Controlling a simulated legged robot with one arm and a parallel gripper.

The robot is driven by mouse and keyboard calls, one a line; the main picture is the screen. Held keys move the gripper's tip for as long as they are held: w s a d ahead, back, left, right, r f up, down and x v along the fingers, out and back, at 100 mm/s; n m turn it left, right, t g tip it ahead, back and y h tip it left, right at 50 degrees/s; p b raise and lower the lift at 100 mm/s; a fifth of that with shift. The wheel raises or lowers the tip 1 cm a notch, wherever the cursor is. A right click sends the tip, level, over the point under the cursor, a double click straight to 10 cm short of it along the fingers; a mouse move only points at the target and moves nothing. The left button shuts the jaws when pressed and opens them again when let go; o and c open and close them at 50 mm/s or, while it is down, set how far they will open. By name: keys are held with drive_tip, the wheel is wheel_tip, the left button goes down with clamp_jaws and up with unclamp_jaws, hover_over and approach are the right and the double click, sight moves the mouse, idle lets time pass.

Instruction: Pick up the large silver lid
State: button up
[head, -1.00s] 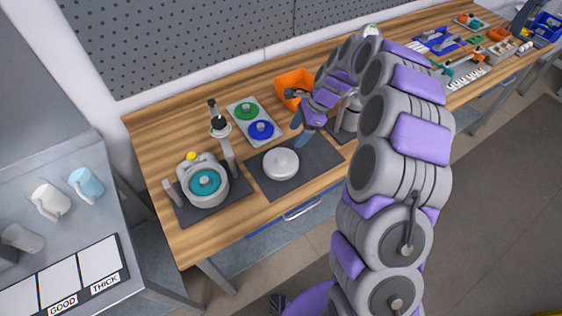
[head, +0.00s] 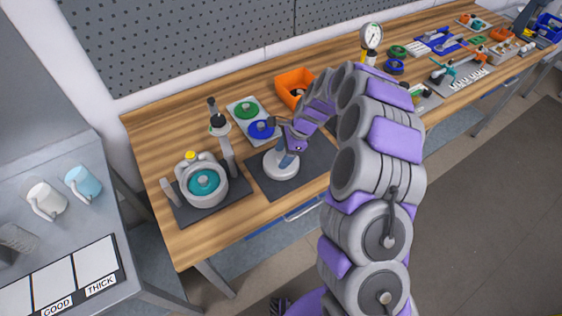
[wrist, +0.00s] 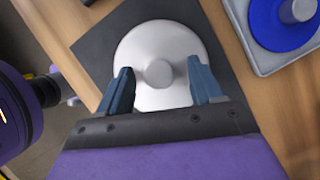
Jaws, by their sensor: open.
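The large silver lid (head: 277,168) lies on a dark mat (head: 263,184) on the wooden bench. In the wrist view the lid (wrist: 140,58) is round and pale, with a short round knob (wrist: 158,73) at its middle. My gripper (head: 287,161) is over the lid and hides part of it in the head view. In the wrist view my gripper (wrist: 161,82) is open, one blue finger on each side of the knob. The knob stands free between the fingers. I cannot tell how far the fingertips are above the lid.
A silver pot with a teal top (head: 204,184) stands on a mat to the left. Behind the lid is a tray with a green disc (head: 246,110) and a blue disc (head: 261,129). An orange bin (head: 295,88) is further back. A dial gauge (head: 371,36) stands at the back right.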

clamp_jaws()
idle(0.6)
